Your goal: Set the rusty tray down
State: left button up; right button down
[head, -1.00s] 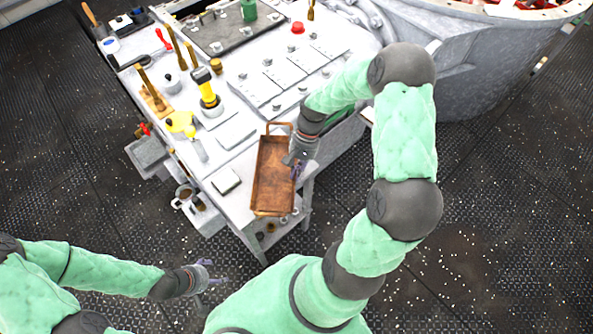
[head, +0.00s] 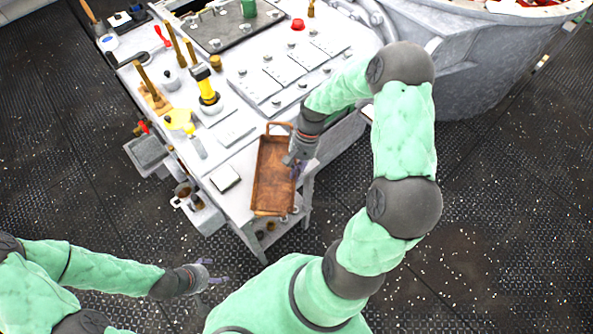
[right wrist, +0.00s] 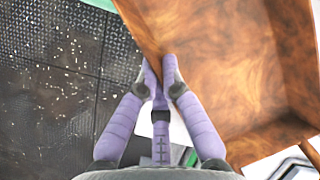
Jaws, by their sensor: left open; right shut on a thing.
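The rusty tray (head: 272,180) is a long brown tray with raised walls and a handle at its far end. In the head view it is at the right front edge of the grey workbench. I cannot tell whether it touches the bench top. My right gripper (head: 294,166) is shut on the tray's right long wall. In the right wrist view, the fingers (right wrist: 162,78) pinch the wall of the tray (right wrist: 225,70), one on each side. My left gripper (head: 210,274) is open and empty, low at the left, away from the bench.
A mug (head: 185,197) is on a lower side shelf. Dark riveted floor (head: 500,230) is open at the right.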

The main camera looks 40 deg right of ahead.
jog(key=shift+f, duration=0.3)
jog(key=c, duration=1.3)
grip_release()
jog(key=v, duration=1.2)
